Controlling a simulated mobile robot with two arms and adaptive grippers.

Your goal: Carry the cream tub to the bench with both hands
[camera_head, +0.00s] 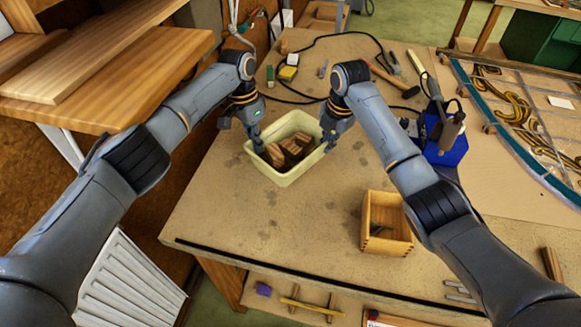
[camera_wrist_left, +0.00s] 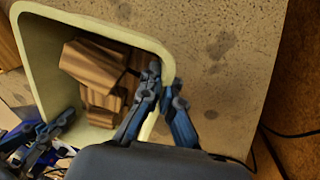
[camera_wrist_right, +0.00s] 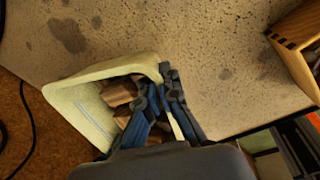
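The cream tub (camera_head: 284,178) is at the left part of the bench (camera_head: 225,215), with several brown wooden blocks (camera_head: 290,148) inside. I cannot tell whether its base touches the bench top. My left gripper (camera_head: 257,150) is at the tub's left side; in the left wrist view its fingers (camera_wrist_left: 166,82) are closed with the tub wall (camera_wrist_left: 32,62) between them. My right gripper (camera_head: 328,147) is at the tub's right side; in the right wrist view its fingers (camera_wrist_right: 158,88) are closed over the tub's rim (camera_wrist_right: 110,68), one inside and one outside.
An open wooden box (camera_head: 386,243) stands right of the tub near the front edge. A blue tool holder (camera_head: 445,148), a hammer (camera_head: 395,80), cables and a leaded panel (camera_head: 520,110) lie further right and back. A wooden shelf (camera_head: 120,85) is at left.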

